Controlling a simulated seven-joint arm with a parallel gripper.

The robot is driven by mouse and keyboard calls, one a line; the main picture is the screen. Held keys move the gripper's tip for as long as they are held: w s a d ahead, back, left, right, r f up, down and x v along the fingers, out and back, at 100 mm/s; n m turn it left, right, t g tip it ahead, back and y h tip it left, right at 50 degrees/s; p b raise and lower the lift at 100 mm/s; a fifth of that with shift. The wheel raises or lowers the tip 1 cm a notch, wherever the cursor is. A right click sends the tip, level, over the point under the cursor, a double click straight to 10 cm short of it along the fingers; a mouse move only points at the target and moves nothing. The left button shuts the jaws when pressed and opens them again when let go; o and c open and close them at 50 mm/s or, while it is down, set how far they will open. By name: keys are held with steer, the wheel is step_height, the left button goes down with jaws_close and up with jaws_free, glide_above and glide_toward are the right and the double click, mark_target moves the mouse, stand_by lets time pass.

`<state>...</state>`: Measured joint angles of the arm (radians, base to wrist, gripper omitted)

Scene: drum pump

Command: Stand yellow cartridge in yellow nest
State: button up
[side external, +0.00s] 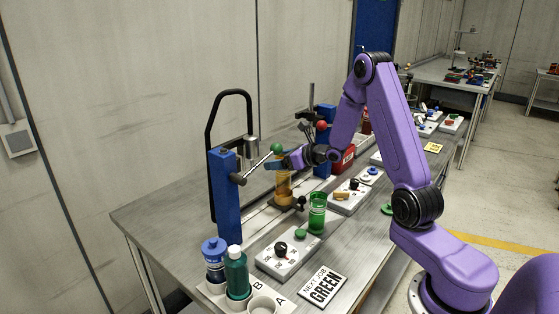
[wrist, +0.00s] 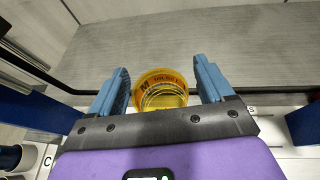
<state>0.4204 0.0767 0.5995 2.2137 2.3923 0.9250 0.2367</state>
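The yellow cartridge (side external: 284,186) is a translucent amber cylinder. It stands upright between the blue pump posts in the side view. Its foot looks wider and darker, and I cannot tell whether that is the yellow nest. In the wrist view the round top of the cartridge (wrist: 161,90) shows between the two blue fingers, with printing on its rim. My gripper (side external: 280,163) reaches in from the right at the cartridge's upper end. It also shows in the wrist view (wrist: 160,82), with a finger on each side and narrow gaps to the cartridge. It looks open.
A blue post with a black handle (side external: 227,198) stands left of my gripper, and its green-knobbed lever (side external: 277,149) is close by. A green cartridge (side external: 317,213), a dial box (side external: 289,252) and blue and green bottles (side external: 236,272) stand nearer the front. A card (side external: 323,287) reads "NEXT JOB GREEN".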

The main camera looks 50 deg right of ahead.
steer(key=shift+r, duration=0.1)
steer(key=shift+s+r, duration=0.15)
steer(key=shift+s, duration=0.1)
steer(key=v, duration=1.1)
steer(key=shift+s, duration=0.25)
